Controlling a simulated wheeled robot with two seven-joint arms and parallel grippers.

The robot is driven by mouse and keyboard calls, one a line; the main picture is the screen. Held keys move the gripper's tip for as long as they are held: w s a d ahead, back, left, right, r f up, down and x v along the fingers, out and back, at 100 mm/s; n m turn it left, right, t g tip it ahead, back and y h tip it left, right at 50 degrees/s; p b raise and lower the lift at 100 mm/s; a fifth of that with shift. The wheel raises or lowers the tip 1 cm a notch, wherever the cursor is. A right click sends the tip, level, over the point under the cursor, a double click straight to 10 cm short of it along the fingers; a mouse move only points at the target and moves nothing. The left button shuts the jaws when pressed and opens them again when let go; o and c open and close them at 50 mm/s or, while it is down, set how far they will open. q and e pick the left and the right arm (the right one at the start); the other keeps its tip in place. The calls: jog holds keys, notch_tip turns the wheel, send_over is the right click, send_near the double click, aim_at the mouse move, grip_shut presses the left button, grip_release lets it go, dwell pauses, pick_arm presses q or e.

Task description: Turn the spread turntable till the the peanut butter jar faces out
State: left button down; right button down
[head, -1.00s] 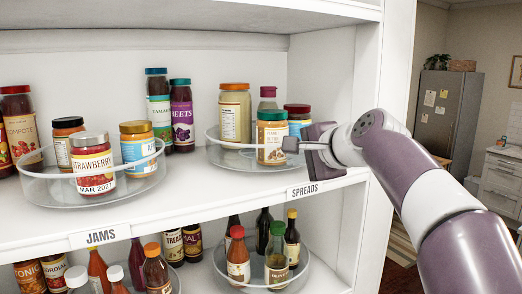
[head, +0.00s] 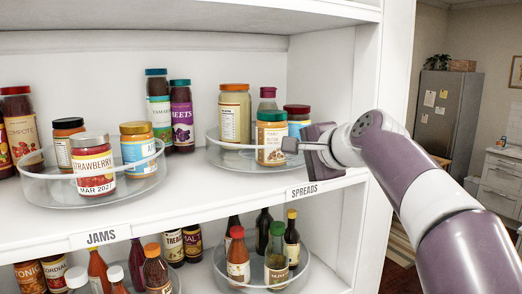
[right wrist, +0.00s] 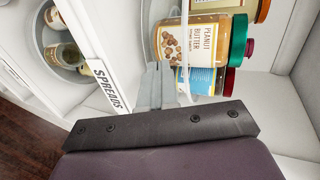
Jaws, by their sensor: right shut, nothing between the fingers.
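The spread turntable (head: 213,150) is a clear round tray with a raised rim, on the upper shelf above the SPREADS label. The peanut butter jar (head: 271,145) has a green lid and stands at its front right. It also shows in the right wrist view, label toward the camera (right wrist: 207,42). An orange-lidded jar (head: 234,118), a dark pink-lidded jar (head: 267,99) and a red-lidded jar (head: 297,117) share the turntable. My right gripper (head: 291,145) is shut and empty, its fingertips close to the rim beside the peanut butter jar; contact is unclear. My left gripper is out of view.
Another clear turntable (head: 40,191) with jam jars stands left, above the JAMS label. Tall jars stand behind it. The lower shelf holds bottles on a turntable (head: 231,279). The white side panel (head: 389,60) is close behind my right arm.

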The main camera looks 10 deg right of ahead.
jog(key=shift+w, duration=0.15)
jog(key=shift+w+a+p, duration=0.1)
jog(key=shift+w+p, duration=0.25)
jog(key=shift+w, duration=0.05)
jog(key=shift+w+a, duration=0.1)
jog(key=shift+w, duration=0.2)
jog(key=shift+r+p, duration=0.1)
jog(key=shift+p, duration=0.25)
jog(key=shift+w+d, duration=0.2)
jog(key=shift+d, duration=0.7)
